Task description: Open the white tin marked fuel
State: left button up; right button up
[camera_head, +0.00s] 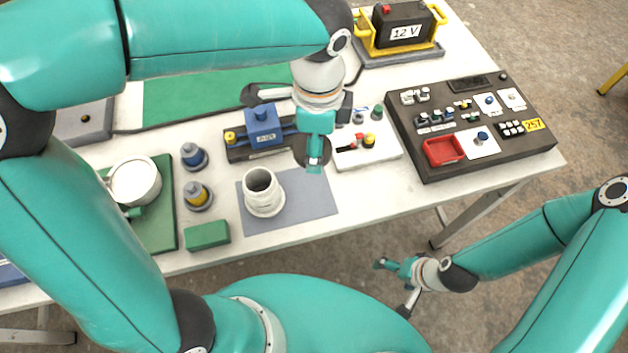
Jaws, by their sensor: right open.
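I cannot read the word fuel on anything here. A white ribbed pot (264,197) with a dark round mouth stands upright on a grey mat (310,196). A wide white round vessel (135,182) stands on a green board (160,232) at the left. I cannot tell which of them is the tin. My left gripper (314,158) hangs above the table, to the upper right of the ribbed pot and apart from it; its jaws are seen from above and partly hidden. My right gripper (393,287) is open and empty, in front of the table's near edge.
A green block (207,236) and two round pieces (194,157) (198,196) stand between the vessels. A blue-topped device (263,127) and a white switch board (385,151) lie behind. A black control panel (445,170) and a 12 V battery (404,25) are at the right.

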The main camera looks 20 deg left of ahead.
aim_at(317, 191)
pick_arm(q)
notch_tip(317, 191, down, 15)
jog(key=shift+f+b, duration=0.15)
jog(key=shift+b, duration=0.3)
jog(key=shift+f, duration=0.15)
jog(key=o, duration=1.3)
jog(key=shift+w, duration=0.1)
jog(key=shift+r, duration=0.2)
notch_tip(317, 191, up, 12)
jog(key=shift+f+p, duration=0.1)
jog(key=shift+p, duration=0.35)
